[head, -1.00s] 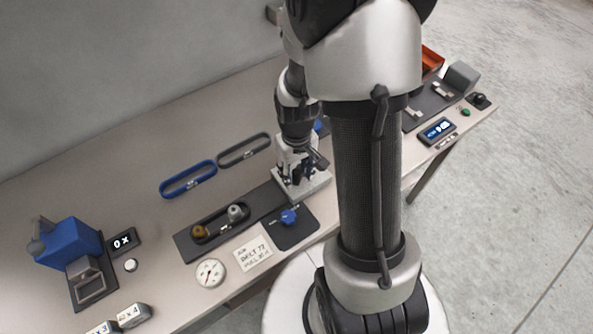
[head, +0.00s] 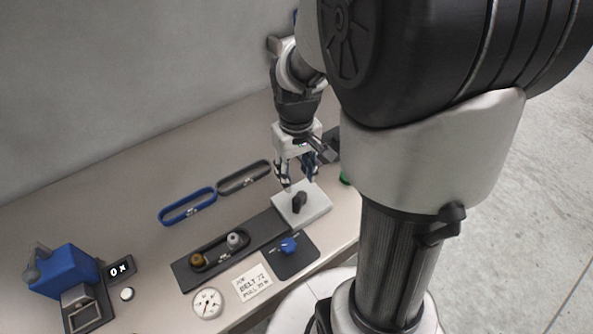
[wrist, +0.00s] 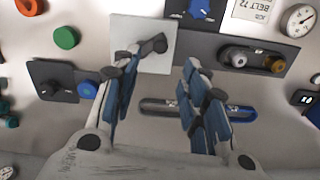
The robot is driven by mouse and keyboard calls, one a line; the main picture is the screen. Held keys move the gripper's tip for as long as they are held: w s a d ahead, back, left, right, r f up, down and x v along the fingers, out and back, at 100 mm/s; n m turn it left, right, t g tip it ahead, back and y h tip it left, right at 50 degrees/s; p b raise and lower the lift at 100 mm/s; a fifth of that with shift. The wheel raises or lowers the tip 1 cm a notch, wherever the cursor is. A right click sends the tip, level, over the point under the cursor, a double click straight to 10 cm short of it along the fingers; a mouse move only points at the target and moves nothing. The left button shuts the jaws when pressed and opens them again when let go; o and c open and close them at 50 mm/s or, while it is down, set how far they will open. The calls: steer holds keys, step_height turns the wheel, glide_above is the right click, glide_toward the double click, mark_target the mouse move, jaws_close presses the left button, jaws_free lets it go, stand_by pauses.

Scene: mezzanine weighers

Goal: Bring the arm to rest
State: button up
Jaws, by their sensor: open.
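My gripper (head: 297,180) is open and empty in the head view, above a light square plate (head: 316,207) with a black knob (head: 299,202) standing on it. In the wrist view the two blue-padded fingers of my gripper (wrist: 160,95) are spread apart. The plate (wrist: 135,29) and its black knob (wrist: 155,44) lie beyond the fingertips there, with a gap between the fingers. My arm runs up from the gripper and fills much of the right half of the head view.
A dark rail with a grey and a brown peg (head: 198,260) lies beside the plate. A blue knob (head: 288,244), a gauge (head: 207,303), a blue loop (head: 187,206) and a blue device (head: 62,271) are on the bench. A wall backs it. Green and orange buttons (wrist: 61,7) show in the wrist view.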

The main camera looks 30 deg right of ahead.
steer(key=shift+r, duration=0.2)
stand_by(0.4)
steer(key=s+a+r+n+t, duration=0.1)
steer(key=s+a+r+t, duration=0.3)
steer(key=s+a+r, duration=0.6)
step_height(320, 180, up, 3)
steer(key=shift+s+a+f+t, duration=0.15)
steer(key=shift+s+a+t, duration=0.15)
steer(key=shift+s, duration=0.95)
steer(key=shift+c, duration=0.8)
steer(key=shift+d, duration=0.15)
